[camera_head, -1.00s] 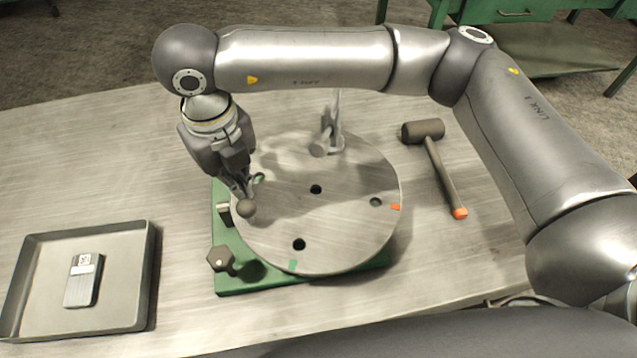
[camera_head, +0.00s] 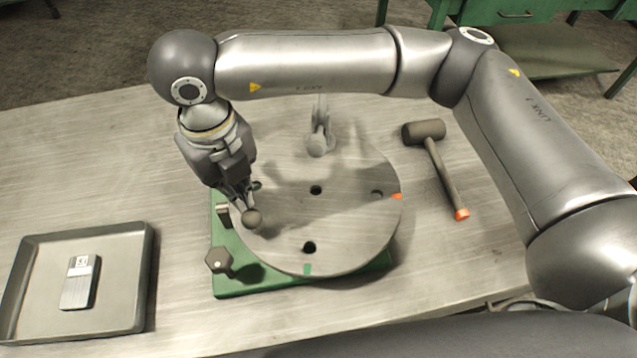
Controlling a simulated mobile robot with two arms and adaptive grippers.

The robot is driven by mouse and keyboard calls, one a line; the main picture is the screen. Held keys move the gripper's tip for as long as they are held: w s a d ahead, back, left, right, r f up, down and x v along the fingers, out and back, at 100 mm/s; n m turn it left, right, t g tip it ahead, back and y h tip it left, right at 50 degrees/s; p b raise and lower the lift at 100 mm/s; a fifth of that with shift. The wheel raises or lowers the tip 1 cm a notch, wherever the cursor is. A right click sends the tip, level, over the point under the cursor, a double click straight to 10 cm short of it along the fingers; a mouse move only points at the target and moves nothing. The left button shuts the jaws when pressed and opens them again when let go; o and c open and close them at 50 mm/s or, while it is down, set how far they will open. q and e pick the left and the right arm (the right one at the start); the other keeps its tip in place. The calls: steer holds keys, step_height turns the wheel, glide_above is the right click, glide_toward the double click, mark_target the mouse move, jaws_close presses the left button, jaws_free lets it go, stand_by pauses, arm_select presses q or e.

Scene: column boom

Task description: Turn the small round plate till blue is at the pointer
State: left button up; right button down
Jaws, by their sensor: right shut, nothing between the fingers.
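The round grey plate (camera_head: 345,235) lies on a green base (camera_head: 230,284). An orange mark (camera_head: 396,196) is at its right rim and a green mark (camera_head: 308,269) at its front rim. I see no blue mark; part of the plate is hidden behind my right gripper. A dark ball knob (camera_head: 252,219) stands near the plate's left rim. My right gripper (camera_head: 245,206) is shut, its fingertips right at the knob, without gripping it. A small grey block (camera_head: 222,211) at the left rim may be the pointer; I cannot tell. My left gripper is out of view.
A hex-headed post (camera_head: 218,260) stands at the base's front left corner. A light grey upright piece (camera_head: 317,145) is at the plate's back. A mallet (camera_head: 438,165) lies to the right. A grey tray (camera_head: 134,285) with a small metal box (camera_head: 79,284) is at left.

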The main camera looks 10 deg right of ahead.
steer(key=shift+s+d+b, duration=0.15)
steer(key=shift+s+b, duration=0.25)
steer(key=shift+s, duration=0.6)
steer(key=shift+s+d+b, duration=0.2)
steer(key=shift+s+b, duration=0.2)
steer(key=shift+s, duration=0.3)
steer(key=shift+w+f+b, duration=0.1)
steer(key=shift+w+b, duration=0.15)
steer(key=shift+b, duration=0.05)
steer(key=shift+w+a, duration=0.1)
steer(key=shift+w, duration=0.15)
step_height(320, 180, up, 9)
steer(key=p, duration=0.3)
